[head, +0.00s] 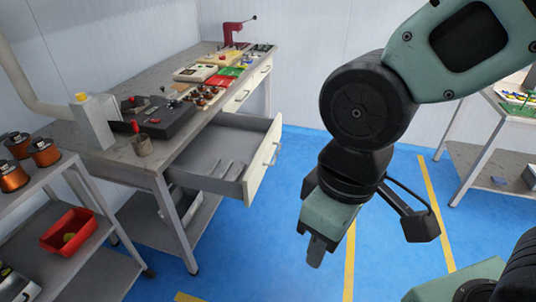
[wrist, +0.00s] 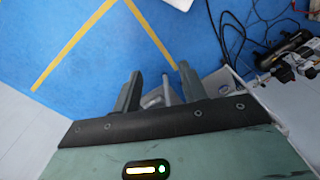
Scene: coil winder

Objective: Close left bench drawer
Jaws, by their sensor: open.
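A bench drawer (head: 214,163) is pulled well out of the grey workbench (head: 152,163) in the head view. It has a cream front panel with a handle (head: 276,153), and a few thin grey tools lie inside. Other drawer fronts (head: 238,95) farther along the bench look shut. My gripper (head: 315,252) points down over the blue floor, to the right of the open drawer and apart from it. In the wrist view its two fingers (wrist: 160,82) are spread with nothing held between them. The drawer cannot be made out in the wrist view.
A shelf rack with copper spools (head: 45,153) and a red bin (head: 68,231) stands at the left. Another table (head: 492,146) stands at the right. Blue floor between is clear.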

